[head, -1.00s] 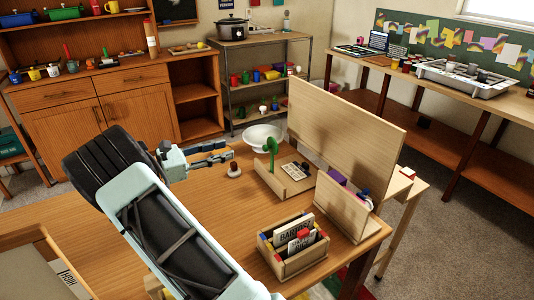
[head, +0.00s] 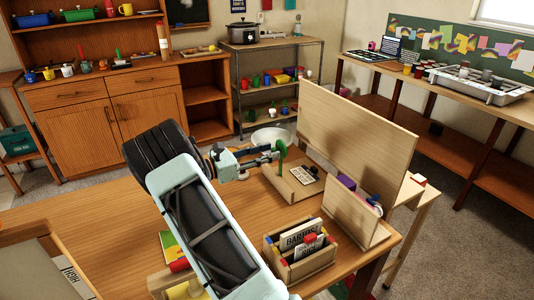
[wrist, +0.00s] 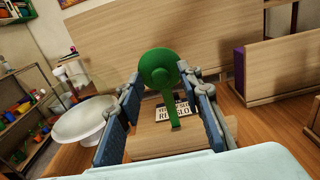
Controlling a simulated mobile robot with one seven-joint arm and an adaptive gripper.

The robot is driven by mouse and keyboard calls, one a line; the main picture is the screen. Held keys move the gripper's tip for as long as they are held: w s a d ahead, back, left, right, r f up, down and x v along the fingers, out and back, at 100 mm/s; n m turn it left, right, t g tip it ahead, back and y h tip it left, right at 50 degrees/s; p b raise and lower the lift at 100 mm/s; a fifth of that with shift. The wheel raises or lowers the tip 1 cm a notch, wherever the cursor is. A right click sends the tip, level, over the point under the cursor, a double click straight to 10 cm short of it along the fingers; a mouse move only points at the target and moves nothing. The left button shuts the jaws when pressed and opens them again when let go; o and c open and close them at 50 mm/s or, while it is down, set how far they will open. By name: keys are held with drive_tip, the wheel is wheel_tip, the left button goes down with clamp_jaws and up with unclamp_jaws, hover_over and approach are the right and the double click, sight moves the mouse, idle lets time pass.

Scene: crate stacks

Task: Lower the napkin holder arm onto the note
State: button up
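The napkin holder is a light wooden base (head: 283,186) with an upright green arm (head: 281,152) topped by a round disc. In the wrist view the green arm (wrist: 158,68) stands between the two finger pads. My gripper (head: 274,153), also in the wrist view (wrist: 160,78), is open, with a gap visible on both sides of the disc. The note (head: 304,173) lies flat on the holder base beyond the arm. In the wrist view the printed note (wrist: 178,112) is partly hidden behind the green stem.
A tall wooden panel (head: 355,135) stands right behind the holder, with a shorter panel (head: 352,212) nearer. A card box (head: 300,255) stands at the table's front. A white bowl (wrist: 82,120) is left of the gripper. The table (head: 100,215) is clear on the left.

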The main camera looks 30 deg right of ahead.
drive_tip(key=shift+d, duration=0.1)
clamp_jaws()
idle(0.3)
drive_tip(key=shift+r, duration=0.1)
